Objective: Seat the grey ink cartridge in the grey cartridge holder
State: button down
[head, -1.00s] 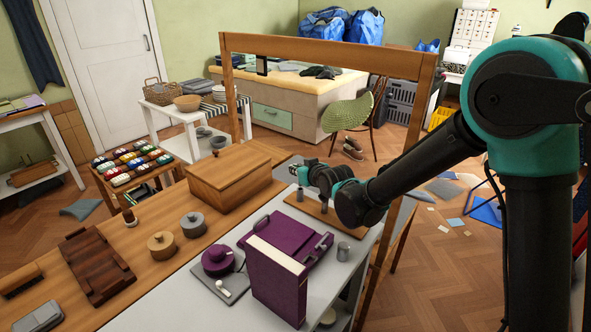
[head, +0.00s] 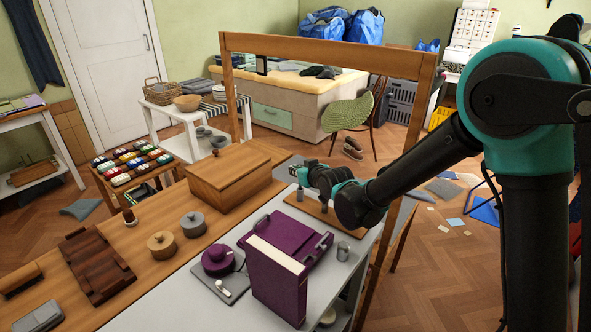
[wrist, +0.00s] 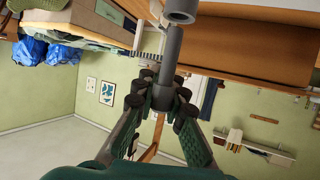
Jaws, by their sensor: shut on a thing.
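My gripper (wrist: 163,95) is shut on the grey ink cartridge (wrist: 171,50), a slim dark grey cylinder that sticks out beyond the fingertips in the wrist view. A lighter grey hollow tube (wrist: 180,17), which looks like the grey cartridge holder, is cut off by the top edge of that view. The cartridge's far end appears close to it; I cannot tell whether they touch. In the head view my gripper (head: 300,173) is low over the far end of the grey table, partly hidden by my arm. Small grey upright cylinders (head: 299,194) show below it.
A wooden board (head: 312,210) lies under my wrist. A short grey cylinder (head: 343,251), a purple binder (head: 275,284) and a purple clipboard-like case (head: 288,238) are nearer. A wooden box (head: 228,178) stands left of my gripper. A wooden frame (head: 330,47) rises behind.

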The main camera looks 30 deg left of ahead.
jog(key=shift+f, duration=2.45)
jog(key=c, duration=1.5)
grip_release()
jog(key=shift+d, duration=0.1)
jog(key=v, duration=1.2)
jog(key=shift+s, duration=0.15)
